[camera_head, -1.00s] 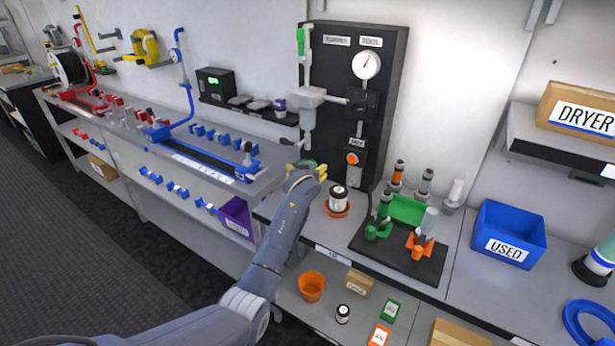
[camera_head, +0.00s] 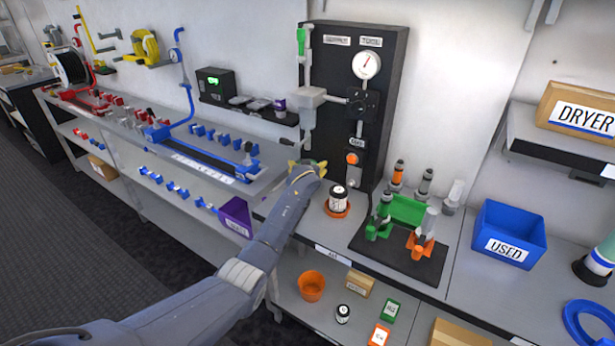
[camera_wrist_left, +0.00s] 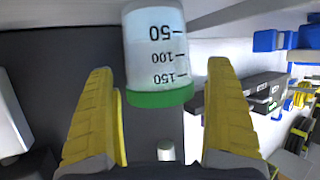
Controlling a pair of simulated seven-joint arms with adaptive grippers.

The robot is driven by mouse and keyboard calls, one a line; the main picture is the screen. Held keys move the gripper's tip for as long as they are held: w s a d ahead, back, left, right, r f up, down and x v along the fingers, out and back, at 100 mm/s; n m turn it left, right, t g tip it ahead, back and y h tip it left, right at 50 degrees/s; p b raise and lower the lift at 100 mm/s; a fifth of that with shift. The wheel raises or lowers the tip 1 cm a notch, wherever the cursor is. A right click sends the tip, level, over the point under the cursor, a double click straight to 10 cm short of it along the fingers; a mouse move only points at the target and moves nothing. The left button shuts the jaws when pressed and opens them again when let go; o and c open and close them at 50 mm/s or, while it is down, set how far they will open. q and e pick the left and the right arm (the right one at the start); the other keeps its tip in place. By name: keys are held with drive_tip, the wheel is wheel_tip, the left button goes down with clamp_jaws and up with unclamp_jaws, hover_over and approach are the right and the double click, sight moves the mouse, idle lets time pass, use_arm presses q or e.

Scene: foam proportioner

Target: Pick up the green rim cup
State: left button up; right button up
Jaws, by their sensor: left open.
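The green rim cup (camera_wrist_left: 157,45) shows in the left wrist view as a clear beaker with black volume marks and a green band around its rim. My left gripper (camera_wrist_left: 160,68) is open, with one yellow finger on each side of the cup. Small gaps show between the fingers and the cup. In the head view my left gripper (camera_head: 308,169) is at the foot of the black panel, and the cup is largely hidden behind it. My right gripper is not in view.
The black gauge panel (camera_head: 338,60) stands close behind my left gripper. A white jar on an orange dish (camera_head: 336,208) sits just right of it. A black mat (camera_head: 425,265) with green and orange parts and a blue USED bin (camera_head: 508,236) stand further right.

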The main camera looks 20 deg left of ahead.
use_arm(q)
drive_tip(key=c, duration=1.3)
drive_tip(key=shift+r, duration=0.1)
